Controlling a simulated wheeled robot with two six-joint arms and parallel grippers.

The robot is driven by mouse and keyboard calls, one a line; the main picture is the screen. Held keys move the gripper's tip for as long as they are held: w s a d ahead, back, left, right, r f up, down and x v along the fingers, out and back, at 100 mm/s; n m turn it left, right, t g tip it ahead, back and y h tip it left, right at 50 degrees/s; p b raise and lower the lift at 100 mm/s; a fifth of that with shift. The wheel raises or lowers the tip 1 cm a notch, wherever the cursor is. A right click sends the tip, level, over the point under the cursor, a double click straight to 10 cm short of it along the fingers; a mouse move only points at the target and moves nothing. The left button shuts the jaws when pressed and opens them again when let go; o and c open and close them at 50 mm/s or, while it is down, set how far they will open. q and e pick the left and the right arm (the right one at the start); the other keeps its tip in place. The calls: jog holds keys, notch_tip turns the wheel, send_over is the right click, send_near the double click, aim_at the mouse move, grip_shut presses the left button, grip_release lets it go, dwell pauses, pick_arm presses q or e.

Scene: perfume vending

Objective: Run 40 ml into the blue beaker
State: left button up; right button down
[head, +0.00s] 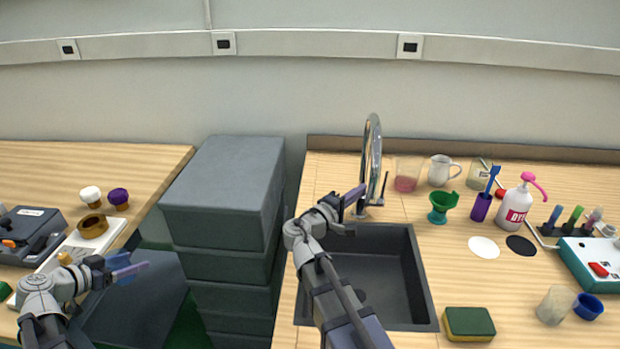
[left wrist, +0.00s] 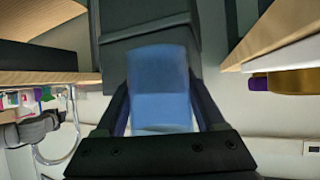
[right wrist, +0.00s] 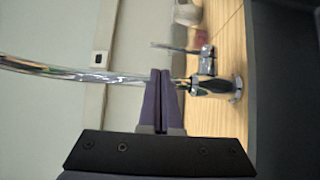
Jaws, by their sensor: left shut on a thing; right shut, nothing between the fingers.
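My left gripper (head: 142,269) is over the gap left of the grey bins, near the left counter, shut on a blue vessel (head: 119,262) that looks like the blue beaker. The vessel also fills the middle of the left wrist view (left wrist: 160,90); whether it holds liquid cannot be seen. My right gripper (head: 355,197) is shut and empty just left of the chrome tap (head: 373,150). In the right wrist view its closed fingertips (right wrist: 160,75) appear in front of the tap, with the tap's lever (right wrist: 175,47) close by. No water stream shows.
A dark sink (head: 370,280) lies below the tap. Stacked grey bins (head: 215,190) fill part of the gap between counters. The right counter holds a pink-filled glass (head: 407,178), a jug (head: 440,171), a pump bottle (head: 515,205), a small blue cup (head: 588,306) and a sponge (head: 468,323).

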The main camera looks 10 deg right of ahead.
jog(key=x, duration=0.9)
jog(key=shift+w+d, duration=0.2)
jog(key=shift+d, duration=0.05)
jog(key=shift+f, duration=0.15)
